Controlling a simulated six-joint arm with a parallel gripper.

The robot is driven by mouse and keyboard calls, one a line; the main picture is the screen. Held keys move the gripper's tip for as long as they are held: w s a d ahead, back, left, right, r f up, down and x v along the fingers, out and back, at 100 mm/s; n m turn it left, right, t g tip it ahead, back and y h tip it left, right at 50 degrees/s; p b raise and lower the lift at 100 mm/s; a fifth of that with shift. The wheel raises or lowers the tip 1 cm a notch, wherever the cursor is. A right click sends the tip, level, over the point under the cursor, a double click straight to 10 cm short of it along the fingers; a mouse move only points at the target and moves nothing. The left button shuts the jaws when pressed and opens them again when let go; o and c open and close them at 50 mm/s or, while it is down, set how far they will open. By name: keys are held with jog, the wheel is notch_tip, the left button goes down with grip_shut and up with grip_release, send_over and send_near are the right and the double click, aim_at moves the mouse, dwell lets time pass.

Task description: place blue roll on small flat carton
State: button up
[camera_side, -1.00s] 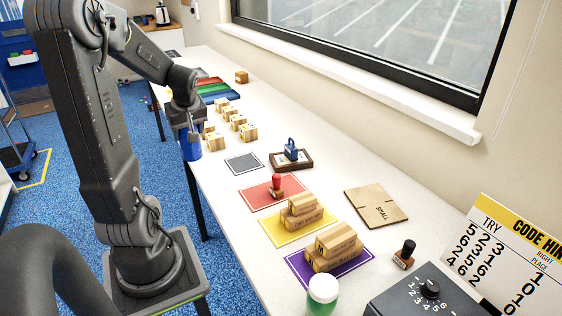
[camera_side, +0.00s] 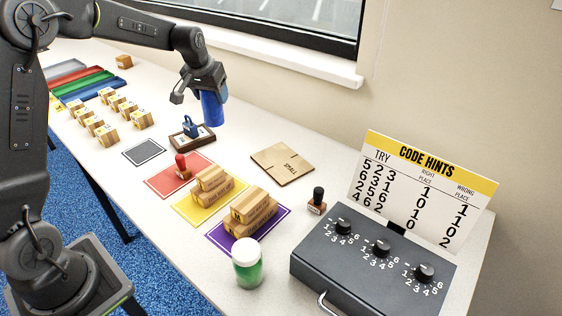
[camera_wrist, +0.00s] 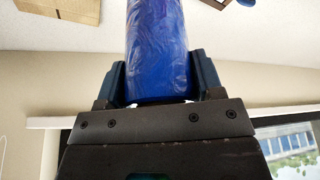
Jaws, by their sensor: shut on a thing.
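The blue roll (camera_side: 212,108) is held upright by my gripper (camera_side: 201,92) above the back part of the table in the side view. In the wrist view the blue roll (camera_wrist: 157,50) sits between the two fingers of my gripper (camera_wrist: 160,85), which are shut on it. The small flat carton (camera_side: 283,164), a tan square marked "SMALL", lies flat on the table to the right of and below the roll. The roll is apart from it. A tan cardboard piece, likely this carton (camera_wrist: 55,10), shows at the top left of the wrist view.
A stamp holder with a blue padlock (camera_side: 191,135) stands just below the roll. A dark-handled stamp (camera_side: 317,201) is right of the carton. A grey dial box (camera_side: 370,255) and hint board (camera_side: 425,190) stand at right.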

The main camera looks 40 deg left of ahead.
jog(key=shift+w+d+f+m+t+h, duration=0.15)
jog(key=shift+w+d+f+m, duration=0.3)
jog(key=shift+w+d+f, duration=1.85)
jog(key=shift+w+d+f+m+t+h, duration=0.3)
jog(key=shift+w+d+f, duration=0.85)
jog(key=shift+d, duration=2.1)
jog(key=shift+w+d+f+m+g+h, duration=0.15)
jog(key=shift+w+d+f+m, duration=0.4)
jog(key=shift+w+d+f, duration=1.35)
jog(key=shift+s+d+f, duration=0.25)
jog(key=shift+s+d, duration=0.3)
jog(key=shift+d, duration=0.35)
jog(key=shift+f, duration=0.1)
jog(key=o, duration=1.1)
jog(key=shift+c, duration=0.2)
